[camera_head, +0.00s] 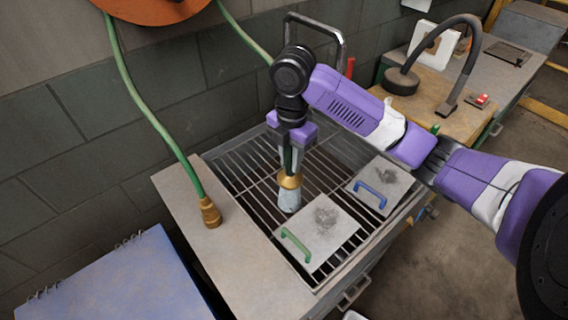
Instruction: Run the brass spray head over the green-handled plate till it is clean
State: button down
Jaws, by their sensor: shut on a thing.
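My gripper (289,160) points down over the grate and is shut on the brass spray head (290,181). A pale, whitish spray cone (289,201) comes out below the brass head. It ends near the plate's upper left corner, beside the smudge and apart from it. The gripper's fingers are partly hidden by the wrist.
A blue-handled plate (381,187) with a dark smudge lies to the right on the grate. A green hose with a brass end (210,212) rests on the left ledge. A lamp (401,81) stands on the bench behind right. A blue notebook (117,283) is at lower left.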

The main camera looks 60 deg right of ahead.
jog(key=s+d+b, duration=0.1)
jog(key=d, duration=0.5)
jog(key=shift+s, duration=0.4)
jog(key=shift+s, duration=0.1)
jog(key=s+a+p, duration=0.2)
jog(key=s, duration=0.6)
jog(key=shift+s+a, duration=0.25)
jog(key=shift+s, duration=0.15)
dwell(1.9)
jog(key=shift+a, duration=0.1)
dwell(0.6)
jog(key=w+a+p, duration=0.2)
jog(key=a, duration=0.5)
jog(key=shift+a, duration=0.25)
dwell(1.6)
dwell(0.6)
